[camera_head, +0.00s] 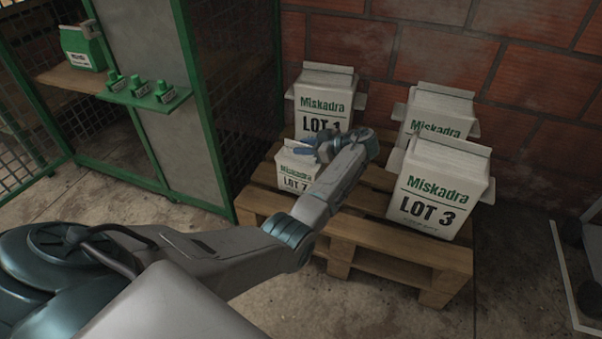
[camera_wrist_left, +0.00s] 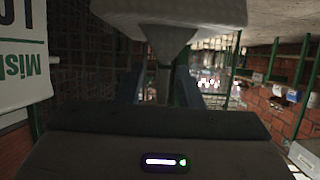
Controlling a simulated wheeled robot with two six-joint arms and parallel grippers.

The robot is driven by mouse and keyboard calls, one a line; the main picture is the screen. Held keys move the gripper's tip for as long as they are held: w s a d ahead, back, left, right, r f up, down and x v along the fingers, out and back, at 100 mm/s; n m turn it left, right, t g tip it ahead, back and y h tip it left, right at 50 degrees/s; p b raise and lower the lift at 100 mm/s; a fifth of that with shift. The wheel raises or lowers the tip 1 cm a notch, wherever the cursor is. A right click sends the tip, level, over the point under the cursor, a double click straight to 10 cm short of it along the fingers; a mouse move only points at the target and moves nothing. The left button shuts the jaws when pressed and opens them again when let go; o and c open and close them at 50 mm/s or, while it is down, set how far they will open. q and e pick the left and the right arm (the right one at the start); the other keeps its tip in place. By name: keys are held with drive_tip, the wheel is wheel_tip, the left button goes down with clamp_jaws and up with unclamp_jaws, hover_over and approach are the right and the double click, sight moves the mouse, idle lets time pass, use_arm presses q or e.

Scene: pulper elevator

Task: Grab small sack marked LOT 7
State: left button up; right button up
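The small white sack marked LOT 7 (camera_head: 294,178) stands on the pallet's front left, its label partly covered by my left arm. My left gripper (camera_head: 312,152) is at its top right, bluish fingers at the folded top. In the left wrist view, the picture is upside down and a pale sack body (camera_wrist_left: 165,18) narrows to a thin edge between the two fingers (camera_wrist_left: 160,88). The fingers stand apart with a dark gap beside that edge; I cannot tell whether they touch it. My right gripper is not in view.
The wooden pallet (camera_head: 360,240) also bears the larger LOT 1 sack (camera_head: 322,100) close behind, the LOT 3 sack (camera_head: 435,190) at right and another sack (camera_head: 436,112) behind it. A green-framed mesh cabinet (camera_head: 205,120) stands left. A brick wall (camera_head: 440,40) closes the back.

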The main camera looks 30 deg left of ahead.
use_arm(q)
drive_tip(key=shift+c, duration=0.4)
clamp_jaws()
drive_tip(key=shift+r, duration=0.1)
idle(0.8)
